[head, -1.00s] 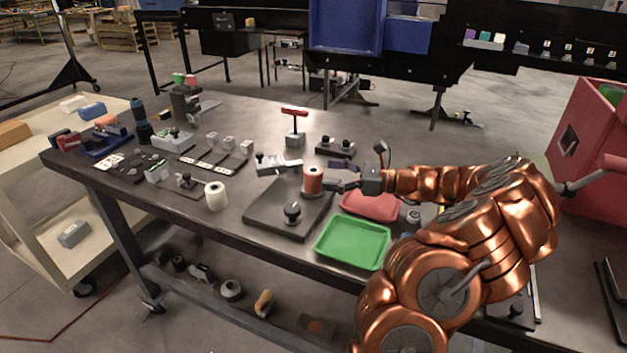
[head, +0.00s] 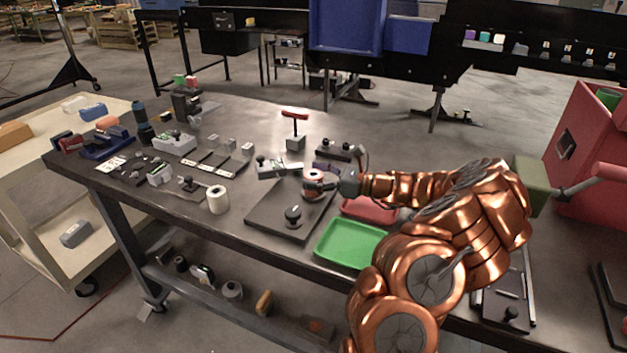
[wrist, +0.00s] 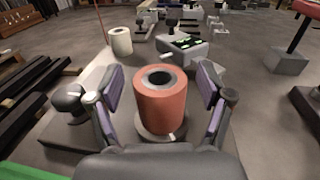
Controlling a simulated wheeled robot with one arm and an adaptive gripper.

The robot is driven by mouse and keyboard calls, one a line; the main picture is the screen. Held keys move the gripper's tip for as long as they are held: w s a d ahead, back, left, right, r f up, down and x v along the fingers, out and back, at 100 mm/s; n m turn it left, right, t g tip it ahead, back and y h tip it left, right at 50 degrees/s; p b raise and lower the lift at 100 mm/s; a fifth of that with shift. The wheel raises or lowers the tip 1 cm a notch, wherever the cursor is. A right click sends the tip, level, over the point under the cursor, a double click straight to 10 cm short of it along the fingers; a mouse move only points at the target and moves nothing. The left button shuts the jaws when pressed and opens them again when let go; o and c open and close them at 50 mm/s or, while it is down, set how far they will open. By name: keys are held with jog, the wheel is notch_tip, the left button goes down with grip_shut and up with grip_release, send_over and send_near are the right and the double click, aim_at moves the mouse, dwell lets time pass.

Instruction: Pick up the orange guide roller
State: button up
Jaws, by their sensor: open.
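The orange guide roller (wrist: 160,103) stands upright on a grey round base, with a dark hole in its pale top. In the head view the roller (head: 313,176) is at the back of the dark plate (head: 262,222) and is partly covered by my gripper. My gripper (wrist: 162,92) is open in the wrist view, with one finger on each side of the roller. A gap shows between each finger pad and the roller. In the head view my gripper (head: 322,185) reaches in from the right.
A black knob (head: 293,213) stands on the plate's front part. A green tray (head: 350,262) and a red tray (head: 365,208) lie close by. A white roll (head: 217,198) stands to the left. A block with a red T-handle (head: 295,141) is behind.

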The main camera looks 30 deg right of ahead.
jog(key=shift+w, duration=0.1)
jog(key=shift+c, duration=0.2)
jog(key=c, duration=1.3)
